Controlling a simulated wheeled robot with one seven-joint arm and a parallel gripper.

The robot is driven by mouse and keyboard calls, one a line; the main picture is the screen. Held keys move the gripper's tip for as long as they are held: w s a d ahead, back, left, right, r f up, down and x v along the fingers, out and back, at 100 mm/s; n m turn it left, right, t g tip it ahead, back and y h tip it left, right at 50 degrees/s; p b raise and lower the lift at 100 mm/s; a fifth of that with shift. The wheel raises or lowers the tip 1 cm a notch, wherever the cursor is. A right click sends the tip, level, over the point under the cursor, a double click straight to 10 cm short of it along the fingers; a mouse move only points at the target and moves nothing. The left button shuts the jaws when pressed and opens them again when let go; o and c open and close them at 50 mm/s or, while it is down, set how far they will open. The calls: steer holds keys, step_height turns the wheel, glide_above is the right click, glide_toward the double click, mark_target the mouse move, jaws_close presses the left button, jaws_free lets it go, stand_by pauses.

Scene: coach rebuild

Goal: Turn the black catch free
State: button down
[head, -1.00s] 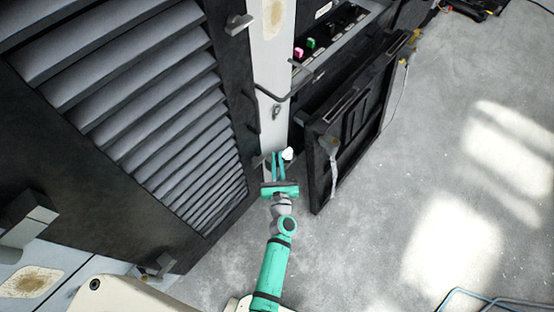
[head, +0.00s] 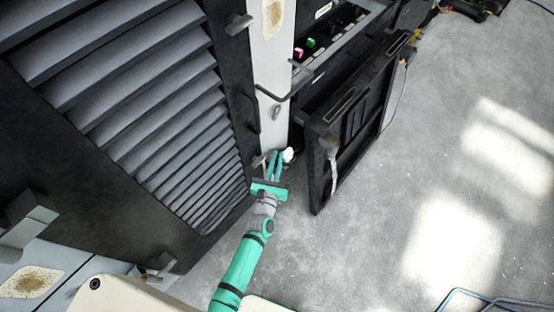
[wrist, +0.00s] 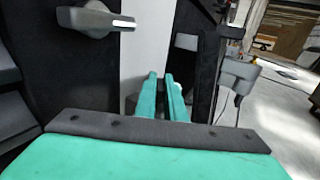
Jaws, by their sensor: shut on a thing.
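My gripper (head: 277,154) is low at the foot of the pale post, between the louvred panel and the open black door. Its green fingers also show in the wrist view (wrist: 161,77), pointing away and close together, shut on what I take for the black catch. A dark piece (wrist: 131,103) shows just left of the fingers, against the pale post. Most of the catch is hidden by the fingers, so its exact angle cannot be told. A small white thing (head: 288,154) shows just right of the fingertips in the head view.
The dark louvred panel (head: 165,95) stands close on the left, with a grey handle (head: 238,24) jutting from its edge. The black door (head: 350,130) hangs open on the right. A bent dark bar (head: 272,94) crosses the pale post (head: 270,60). Open floor (head: 420,190) lies right.

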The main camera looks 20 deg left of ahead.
steer(key=shift+m+h, duration=0.6)
steer(key=shift+h, duration=0.4)
steer(key=c, duration=1.8)
jaws_free()
steer(key=shift+c, duration=0.2)
steer(key=shift+s, duration=0.35)
steer(key=s, duration=1)
steer(key=shift+d, duration=0.2)
steer(key=shift+s, duration=0.1)
